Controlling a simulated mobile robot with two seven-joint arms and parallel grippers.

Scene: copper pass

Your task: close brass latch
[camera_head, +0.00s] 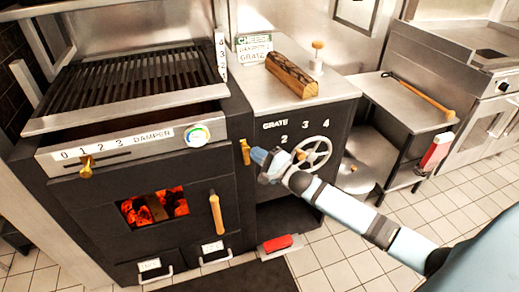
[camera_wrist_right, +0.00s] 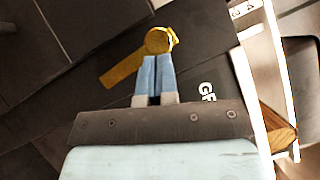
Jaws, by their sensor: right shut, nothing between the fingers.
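The brass latch (camera_head: 245,151) is on the dark front of the grill oven, at its right edge beside the grate cabinet. In the right wrist view the latch (camera_wrist_right: 158,42) shows a round brass knob and a flat brass bar running down to the left. My right gripper (camera_head: 259,156) is just right of the latch in the head view. Its blue fingers (camera_wrist_right: 156,62) are shut and empty, with their tips at the lower edge of the knob; I cannot tell if they touch it. My left gripper is not in view.
The oven door has a wooden handle (camera_head: 216,213) and a window with glowing coals (camera_head: 153,207). A handwheel (camera_head: 313,153) is right behind my right wrist. A log (camera_head: 291,75) lies on the steel counter (camera_head: 262,92). A red-topped pedal (camera_head: 278,243) is low on the floor.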

